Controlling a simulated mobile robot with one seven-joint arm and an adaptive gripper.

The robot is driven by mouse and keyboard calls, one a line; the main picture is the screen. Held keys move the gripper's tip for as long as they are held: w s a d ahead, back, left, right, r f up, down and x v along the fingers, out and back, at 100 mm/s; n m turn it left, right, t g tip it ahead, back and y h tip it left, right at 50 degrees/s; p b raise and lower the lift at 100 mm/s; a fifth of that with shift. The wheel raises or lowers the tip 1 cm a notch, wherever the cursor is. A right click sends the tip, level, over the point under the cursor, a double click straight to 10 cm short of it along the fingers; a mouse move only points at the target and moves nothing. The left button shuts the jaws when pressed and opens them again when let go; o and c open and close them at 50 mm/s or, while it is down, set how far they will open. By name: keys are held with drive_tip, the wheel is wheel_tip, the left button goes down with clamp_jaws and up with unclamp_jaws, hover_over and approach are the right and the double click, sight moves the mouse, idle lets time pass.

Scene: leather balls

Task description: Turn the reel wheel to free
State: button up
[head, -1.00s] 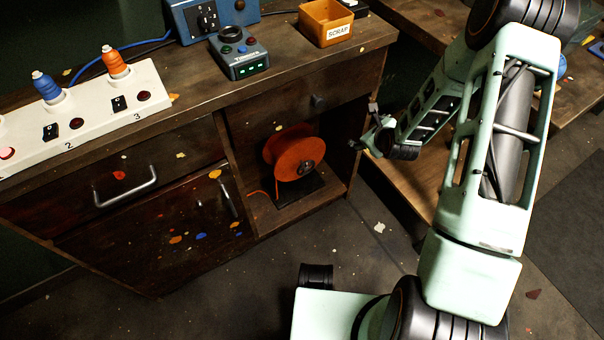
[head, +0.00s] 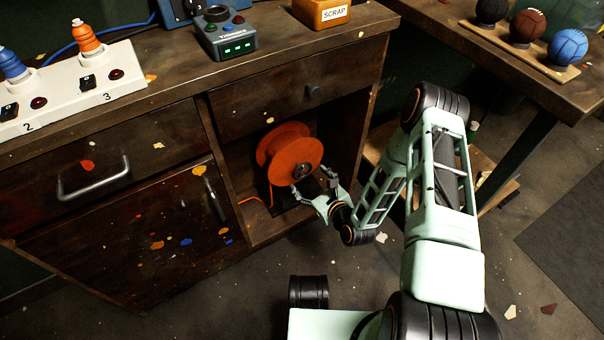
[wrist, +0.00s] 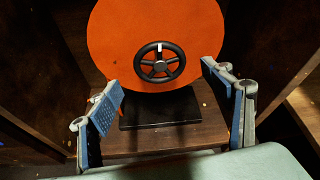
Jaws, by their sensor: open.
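The orange reel (head: 291,152) stands on a dark base in the open cubby of the workbench. An orange cord hangs off it to the left. In the wrist view the reel's round face (wrist: 110,45) fills the upper middle. In the head view my gripper (head: 312,193) is just in front of the reel.
The cubby's right wall (head: 362,110) is close to my arm. A drawer (head: 290,90) is above the reel and a cupboard door with a handle (head: 214,198) is to the left. A power strip (head: 75,92) and a scrap box (head: 322,12) are on the bench top.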

sight(303, 172)
drive_tip(key=b+x, duration=0.1)
drive_tip(key=x, duration=0.5)
drive_tip(key=shift+w+a+b, duration=0.1)
drive_tip(key=shift+w+b, duration=0.25)
drive_tip(key=shift+b, duration=0.05)
drive_tip(key=c, duration=1.2)
drive_tip(key=shift+o, duration=0.2)
